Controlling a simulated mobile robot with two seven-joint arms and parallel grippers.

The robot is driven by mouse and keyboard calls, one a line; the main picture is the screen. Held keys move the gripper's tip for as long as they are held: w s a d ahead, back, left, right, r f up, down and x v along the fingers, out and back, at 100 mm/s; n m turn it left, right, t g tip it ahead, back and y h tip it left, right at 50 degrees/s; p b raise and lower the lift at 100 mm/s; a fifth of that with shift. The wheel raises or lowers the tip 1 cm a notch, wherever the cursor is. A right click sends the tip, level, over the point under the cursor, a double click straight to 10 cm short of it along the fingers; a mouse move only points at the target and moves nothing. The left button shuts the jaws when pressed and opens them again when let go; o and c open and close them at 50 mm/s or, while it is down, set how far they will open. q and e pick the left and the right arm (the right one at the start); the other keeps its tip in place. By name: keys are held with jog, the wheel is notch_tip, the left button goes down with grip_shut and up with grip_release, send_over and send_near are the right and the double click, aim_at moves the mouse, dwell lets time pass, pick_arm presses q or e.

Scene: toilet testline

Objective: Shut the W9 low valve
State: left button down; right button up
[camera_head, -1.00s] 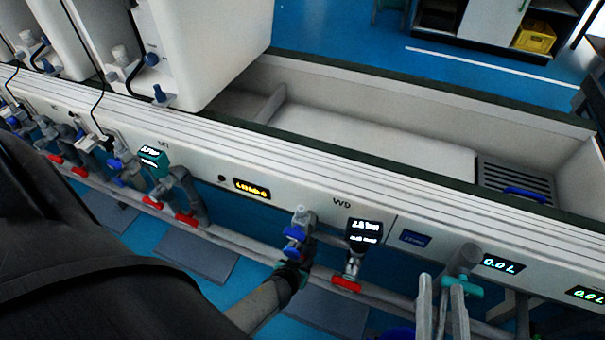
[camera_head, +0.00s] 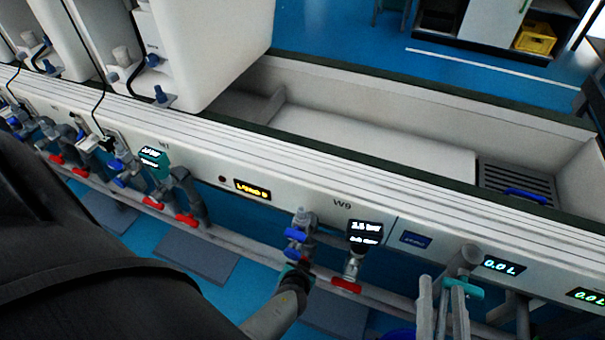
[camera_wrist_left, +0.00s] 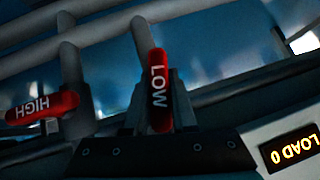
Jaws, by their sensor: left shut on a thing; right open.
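The W9 low valve has a red handle marked LOW (camera_wrist_left: 158,90), seen in the left wrist view. It stands about in line with the pipe behind it. My left gripper (camera_wrist_left: 156,95) is shut on this handle, one finger on each side. In the head view my left gripper (camera_head: 298,270) is below the W9 label (camera_head: 342,203), and the low handle is hidden there. The red HIGH handle (camera_wrist_left: 42,106) lies across its pipe beside it; it also shows in the head view (camera_head: 347,285). My right gripper (camera_head: 442,285) is open and empty at lower right.
A blue-handled valve (camera_head: 296,240) is just above my left gripper. A pressure display (camera_head: 365,232) and a yellow-lit LOAD display (camera_head: 252,189) are close by. A teal-handled tap (camera_head: 462,285) stands next to my right gripper. More red-handled valves (camera_head: 186,219) are to the left.

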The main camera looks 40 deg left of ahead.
dwell(0.3)
pick_arm(q)
jog(key=c, duration=0.7)
grip_release()
jog(key=shift+r, duration=0.1)
